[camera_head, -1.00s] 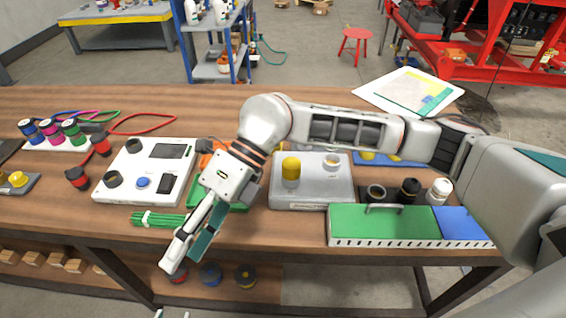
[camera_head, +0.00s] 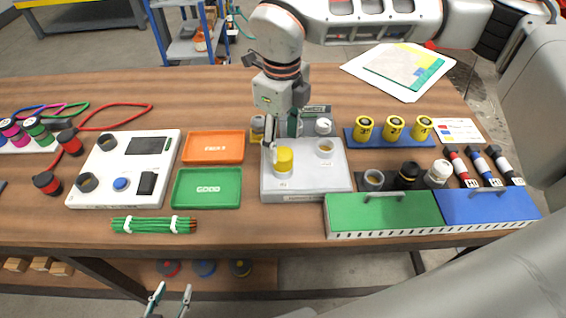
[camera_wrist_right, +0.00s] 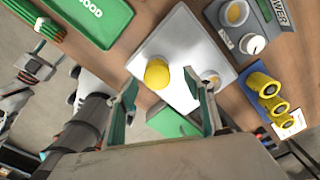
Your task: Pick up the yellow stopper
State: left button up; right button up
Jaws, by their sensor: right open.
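The yellow stopper (camera_head: 285,158) stands on a grey tray-like plate (camera_head: 315,185) in the middle of the bench, with a pale part below it. It also shows in the right wrist view (camera_wrist_right: 157,73), ahead of and between the fingers. My right gripper (camera_head: 284,138) is open just behind and above the stopper. In the right wrist view its two fingers (camera_wrist_right: 166,112) are spread wide with nothing between the tips. My left gripper (camera_head: 174,292) is low in front of the bench, fingers apart and empty.
A pale cup-like socket (camera_head: 325,147) stands on the same plate, right of the stopper. An orange tray (camera_head: 213,147) and a green tray (camera_head: 207,188) lie to the left. A blue holder with yellow cylinders (camera_head: 394,130) and a green-lidded box (camera_head: 383,212) are to the right.

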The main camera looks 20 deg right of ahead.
aim_at(282, 152)
jog(key=f, duration=0.3)
jog(key=shift+s+f, duration=0.3)
jog(key=shift+s, duration=0.1)
jog(key=shift+f, duration=0.5)
jog(key=shift+a, duration=0.1)
jog(key=c, duration=1.3)
jog(key=shift+r, duration=0.15)
notch_tip(282, 152, up, 20)
